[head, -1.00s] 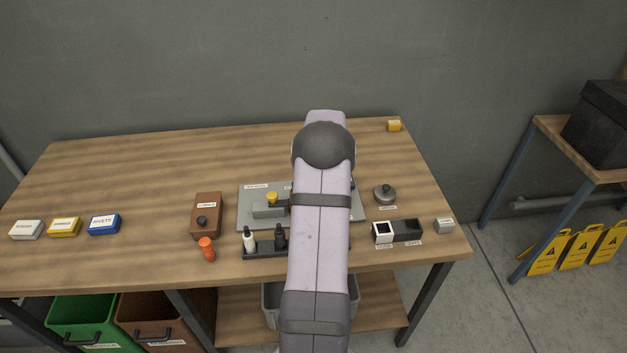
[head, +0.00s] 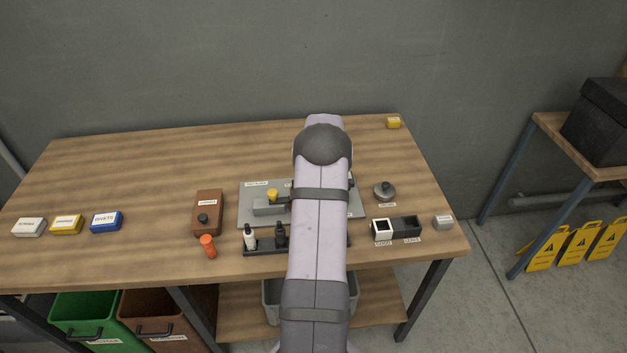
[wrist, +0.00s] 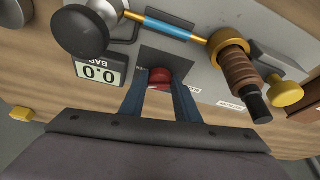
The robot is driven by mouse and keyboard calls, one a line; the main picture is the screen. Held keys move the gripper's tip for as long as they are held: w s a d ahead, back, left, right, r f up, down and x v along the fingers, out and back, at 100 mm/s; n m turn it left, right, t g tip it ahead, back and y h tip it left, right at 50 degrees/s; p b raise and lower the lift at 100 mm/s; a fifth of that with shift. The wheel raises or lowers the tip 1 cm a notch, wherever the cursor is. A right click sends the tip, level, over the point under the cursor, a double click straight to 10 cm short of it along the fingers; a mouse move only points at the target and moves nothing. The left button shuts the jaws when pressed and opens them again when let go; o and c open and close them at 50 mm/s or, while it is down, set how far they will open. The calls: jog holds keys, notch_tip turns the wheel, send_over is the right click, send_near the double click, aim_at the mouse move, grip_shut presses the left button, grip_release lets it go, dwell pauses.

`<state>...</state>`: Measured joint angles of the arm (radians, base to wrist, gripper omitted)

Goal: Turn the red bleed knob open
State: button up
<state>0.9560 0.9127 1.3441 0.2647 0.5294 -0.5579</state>
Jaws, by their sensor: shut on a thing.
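The red bleed knob (wrist: 160,76) shows in the wrist view, between the two blue-grey fingers of my gripper (wrist: 160,92). The fingers are shut on the knob. The knob sits by a dark square patch on the grey plate (head: 246,213). In the head view my own arm hides the knob and the gripper. A gauge display reading 0.0 (wrist: 99,72) is left of the knob in the wrist view. How far the knob is turned cannot be told.
Near the knob in the wrist view are a blue-and-brass rod (wrist: 168,28), a brown ribbed fitting (wrist: 240,72) and a yellow knob (wrist: 287,94). A black rack (head: 265,250) stands in front of the plate. The table's left rear is clear.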

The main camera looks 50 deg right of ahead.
jog(key=shift+w+a+m+g+h+p, duration=0.15)
jog(key=shift+m+g+h+p, duration=0.15)
jog(key=shift+m, duration=0.7)
jog(key=shift+m+g+b, duration=0.3)
jog(key=shift+m, duration=0.9)
jog(key=shift+h, duration=0.3)
jog(key=o, duration=1)
jog(key=shift+o, duration=0.2)
jog(key=shift+r, duration=0.1)
jog(key=b+v, duration=0.2)
jog(key=v, duration=0.5)
jog(key=shift+b, duration=0.4)
